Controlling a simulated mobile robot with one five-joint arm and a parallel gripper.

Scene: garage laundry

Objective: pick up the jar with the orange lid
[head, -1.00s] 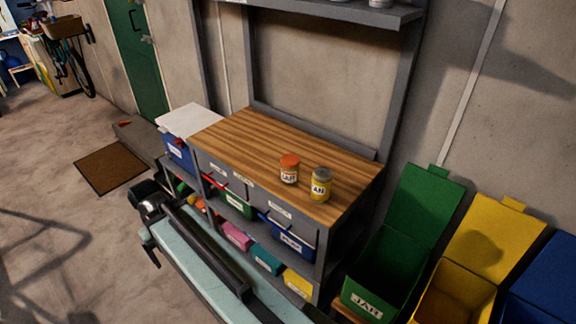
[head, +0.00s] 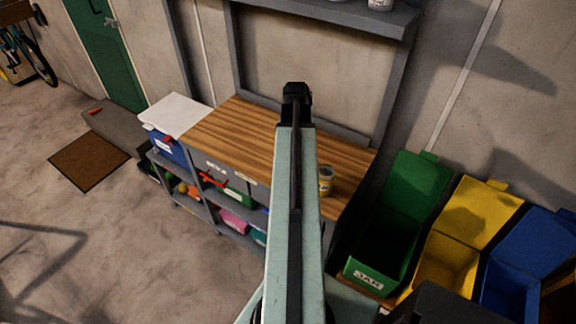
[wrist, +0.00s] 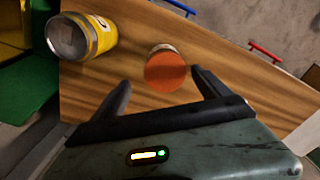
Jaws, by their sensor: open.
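The jar with the orange lid (wrist: 165,70) stands upright on the wooden bench top (head: 232,132). In the wrist view it shows from above, just beyond and between my open fingers. My gripper (wrist: 160,95) is open and empty, and no finger visibly touches the jar. In the head view my arm hides this jar, and my gripper (head: 296,92) shows end-on over the bench.
Open green (head: 385,240), yellow (head: 440,262) and blue (head: 512,285) bins stand right of the bench. A shelf (head: 330,12) with containers hangs above the back. A blue box with a white top (head: 172,118) is at the left. The bench's left part is clear.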

